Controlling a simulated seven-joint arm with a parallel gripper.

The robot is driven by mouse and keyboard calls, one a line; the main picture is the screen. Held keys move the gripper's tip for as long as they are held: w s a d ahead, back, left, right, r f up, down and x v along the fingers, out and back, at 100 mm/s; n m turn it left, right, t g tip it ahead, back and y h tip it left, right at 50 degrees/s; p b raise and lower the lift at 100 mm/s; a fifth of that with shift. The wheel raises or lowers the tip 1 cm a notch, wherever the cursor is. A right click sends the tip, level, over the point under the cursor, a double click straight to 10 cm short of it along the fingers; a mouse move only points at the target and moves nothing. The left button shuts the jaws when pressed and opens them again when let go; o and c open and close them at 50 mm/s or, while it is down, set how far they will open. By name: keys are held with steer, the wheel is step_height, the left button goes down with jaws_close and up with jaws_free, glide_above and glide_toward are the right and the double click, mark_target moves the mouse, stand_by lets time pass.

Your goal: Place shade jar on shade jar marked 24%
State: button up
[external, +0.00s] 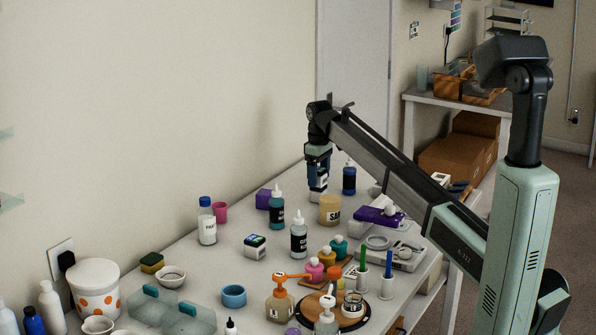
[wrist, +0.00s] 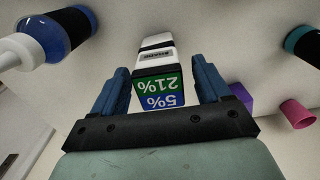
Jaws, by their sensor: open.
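A shade jar (wrist: 160,90) with a dark top marked 5% on blue and 21% on green stands between my fingers in the wrist view. Below its top, white sections alternate with a dark band, which looks like one jar stacked on another; I cannot read a 24% mark. The lower white part shows under my gripper in the external view (external: 318,184). My gripper (wrist: 160,90) is open, with a finger on each side of the upper jar and narrow gaps between. Another shade jar (external: 255,247), white with a dark, coloured top, stands apart nearer the table's middle.
A dark blue bottle (external: 349,181) stands close right of my gripper. A teal bottle (external: 277,212), purple box (external: 263,199) and tan jar (external: 330,210) are nearby. Many bottles and cups crowd the front; some bare table lies left of the middle.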

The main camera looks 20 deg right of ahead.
mark_target(319, 169)
step_height(319, 169, up, 12)
stand_by(0.5)
